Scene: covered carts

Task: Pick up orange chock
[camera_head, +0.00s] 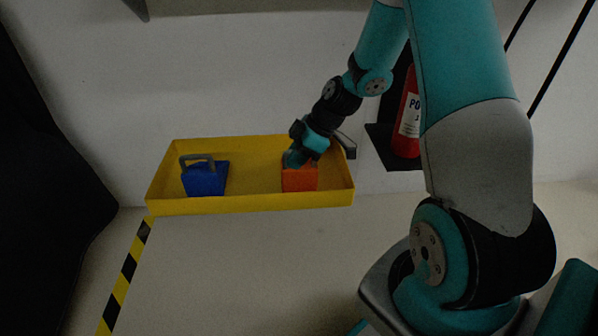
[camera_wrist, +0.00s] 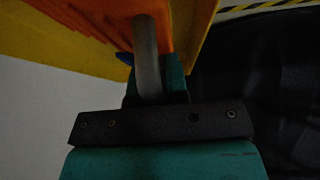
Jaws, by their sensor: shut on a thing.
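The orange chock (camera_head: 299,180) sits at the right side of a yellow tray (camera_head: 255,204). In the wrist view the orange chock (camera_wrist: 95,22) fills the top, with its grey handle (camera_wrist: 147,60) running down to my gripper. My gripper (camera_head: 296,159) is over the chock, and in the wrist view my gripper (camera_wrist: 150,92) is shut on the grey handle. In the head view the gripper hides the handle. I cannot tell whether the chock touches the tray floor.
A blue chock (camera_head: 205,180) with a grey handle sits in the tray's left part. The tray's middle is clear. A red fire extinguisher (camera_head: 407,125) is on the wall to the right. Yellow-black tape (camera_head: 127,268) marks the floor at left.

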